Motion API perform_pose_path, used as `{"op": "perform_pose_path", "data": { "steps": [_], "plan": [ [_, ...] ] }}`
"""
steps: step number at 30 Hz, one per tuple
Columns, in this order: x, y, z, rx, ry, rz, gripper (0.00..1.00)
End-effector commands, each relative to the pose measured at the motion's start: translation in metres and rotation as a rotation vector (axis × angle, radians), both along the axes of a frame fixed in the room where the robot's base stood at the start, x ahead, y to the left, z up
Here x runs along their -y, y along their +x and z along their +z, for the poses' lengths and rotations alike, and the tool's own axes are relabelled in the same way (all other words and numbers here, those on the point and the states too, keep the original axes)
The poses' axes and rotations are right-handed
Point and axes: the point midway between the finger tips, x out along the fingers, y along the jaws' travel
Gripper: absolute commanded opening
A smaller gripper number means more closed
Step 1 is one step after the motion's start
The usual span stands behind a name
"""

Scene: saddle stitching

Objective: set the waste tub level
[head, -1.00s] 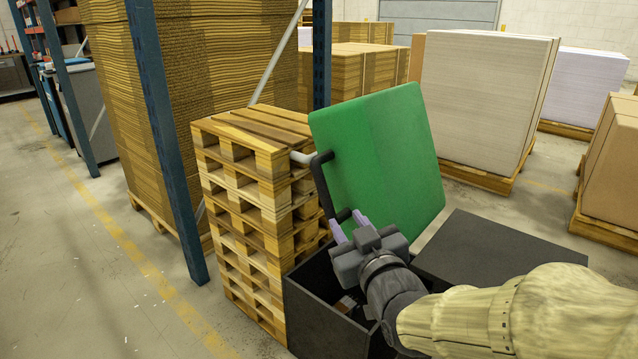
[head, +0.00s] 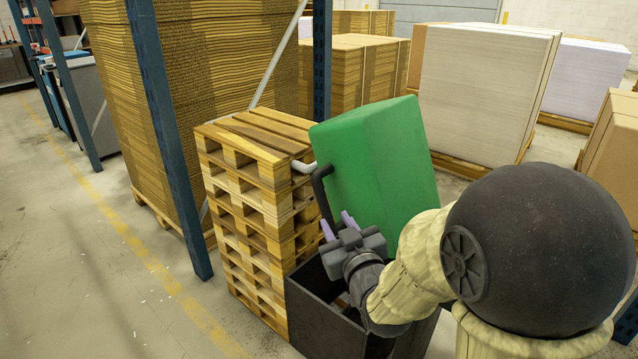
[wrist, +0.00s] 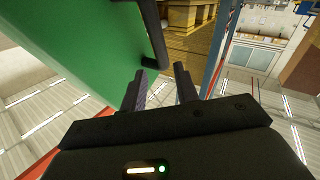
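A green tub (head: 385,165) is tilted, its near face leaning beside the pallet stack and above a black open-topped box. A dark bent handle (head: 319,182) stands out from its left side. In the wrist view the green tub (wrist: 75,50) fills the upper left, with the dark handle (wrist: 157,45) at its edge. My gripper (head: 338,226) is over the black box, below the handle and left of the tub's lower part. In the wrist view my gripper (wrist: 159,82) has its fingers apart with nothing between them. The tub's lower end is hidden by my arm.
The black box (head: 320,310) stands open below my gripper. A wooden pallet stack (head: 255,210) rises close on the left, with a pale bar at its top right edge.

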Motion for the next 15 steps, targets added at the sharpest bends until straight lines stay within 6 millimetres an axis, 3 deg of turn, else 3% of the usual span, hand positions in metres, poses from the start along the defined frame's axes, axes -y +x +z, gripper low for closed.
{"op": "perform_pose_path", "data": {
  "steps": [12,15],
  "plan": [
    [-0.002,0.008,0.003,-0.004,-0.001,0.000,0.31],
    [-0.009,0.025,0.001,0.000,-0.001,0.001,0.31]
  ]
}}
